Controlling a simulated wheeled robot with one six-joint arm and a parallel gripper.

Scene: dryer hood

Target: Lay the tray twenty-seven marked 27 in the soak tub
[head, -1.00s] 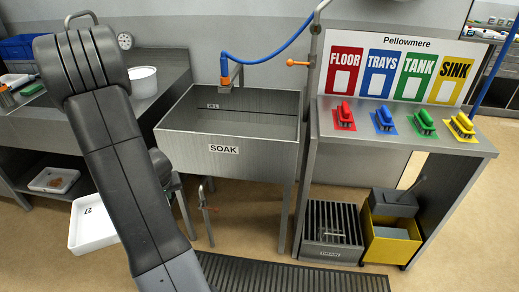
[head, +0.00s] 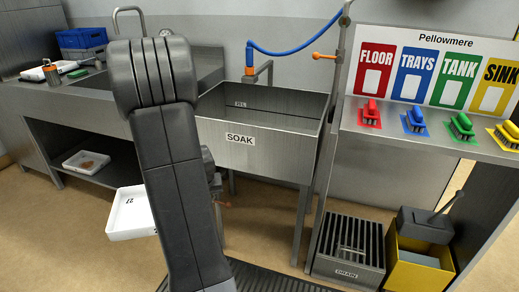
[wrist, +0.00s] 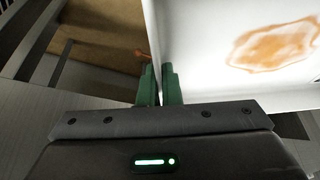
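The white tray marked 27 (head: 130,214) hangs in the air left of my arm in the head view, its marked side facing up the picture. In the wrist view the tray (wrist: 215,85) shows an orange-brown stain inside. My gripper (wrist: 160,72) has its green fingers on either side of the tray's wall, closed on it. In the head view my arm hides the gripper and part of the tray. The grey metal soak tub (head: 265,158), labelled SOAK, stands right of my arm, with its open top partly visible.
Another stained tray (head: 87,161) lies on the shelf under the left counter (head: 70,105). A blue hose and tap (head: 262,70) hang over the tub. A brush shelf (head: 400,140), floor drain box (head: 348,245) and yellow bucket (head: 418,262) stand to the right.

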